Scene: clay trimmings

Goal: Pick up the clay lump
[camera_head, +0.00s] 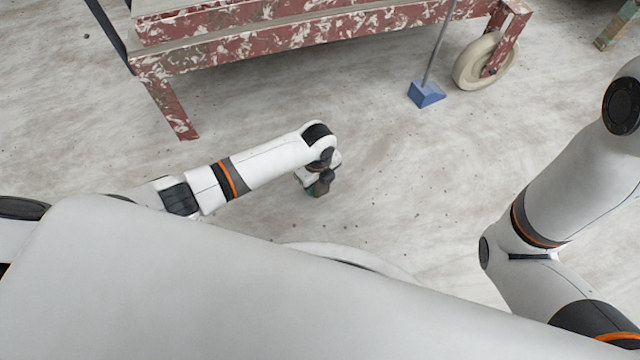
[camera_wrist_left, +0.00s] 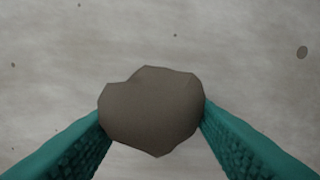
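The clay lump (camera_wrist_left: 151,111) is a grey-brown, faceted piece in the middle of the left wrist view. It sits between the two teal fingers of my left gripper (camera_wrist_left: 152,122), and both fingertips meet its sides. In the head view my left gripper (camera_head: 318,189) points down at the end of the left arm, near the middle of the picture. The lump is too small and too covered there to make out clearly. My right arm shows at the right, but its gripper is out of view.
A red, paint-spattered wooden frame (camera_head: 270,35) with a pale wheel (camera_head: 484,61) stands at the back. A blue block-like foot on a thin pole (camera_head: 426,94) stands beside the wheel. Small dark crumbs are scattered over the pale floor (camera_head: 420,170), which is otherwise open around the gripper.

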